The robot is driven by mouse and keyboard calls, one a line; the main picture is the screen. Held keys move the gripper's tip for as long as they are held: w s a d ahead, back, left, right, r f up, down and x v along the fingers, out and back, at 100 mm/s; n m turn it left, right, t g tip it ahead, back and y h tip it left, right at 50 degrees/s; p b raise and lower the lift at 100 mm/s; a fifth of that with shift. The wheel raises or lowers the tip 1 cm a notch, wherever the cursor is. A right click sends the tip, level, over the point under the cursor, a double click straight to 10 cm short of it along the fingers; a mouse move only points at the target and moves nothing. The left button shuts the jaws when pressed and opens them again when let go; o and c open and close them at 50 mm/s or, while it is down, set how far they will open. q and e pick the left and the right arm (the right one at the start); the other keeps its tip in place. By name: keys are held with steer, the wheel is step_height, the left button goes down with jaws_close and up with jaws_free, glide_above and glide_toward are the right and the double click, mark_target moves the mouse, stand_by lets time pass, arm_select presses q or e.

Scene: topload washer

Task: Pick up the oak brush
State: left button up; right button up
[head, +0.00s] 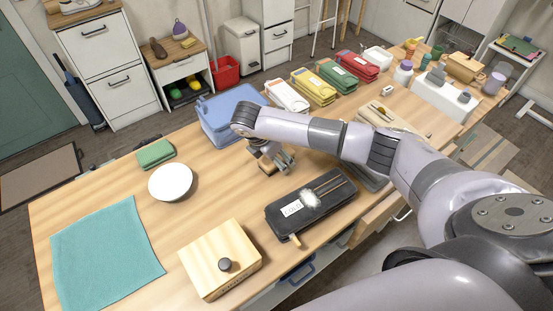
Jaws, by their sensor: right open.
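My right arm reaches in from the right, and its gripper (276,163) points down over the middle of the table. The gripper is open. A small wood-coloured piece (266,169), which may be the oak brush, lies on the table at the fingers; part of it is hidden, and I cannot tell whether they touch it. A black case (283,221) with a white label is nearer the front. Thin wooden handles and a pale bristly part (328,186) lie on its lid. My left gripper is not in view.
A blue bin (222,116) stands just behind the gripper. A white bowl (171,182), green folded cloth (155,153), teal towel (105,255) and wooden box with a dark knob (208,251) are to the left. Several coloured cases line the back. Bare tabletop lies between bowl and black case.

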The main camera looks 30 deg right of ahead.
steer(key=c, duration=1.3)
steer(key=shift+r+p, duration=0.4)
steer(key=shift+p, duration=0.15)
step_height(320, 180, up, 20)
steer(key=b, duration=0.2)
steer(key=shift+f, duration=0.15)
steer(key=o, duration=0.7)
steer(key=c, duration=0.5)
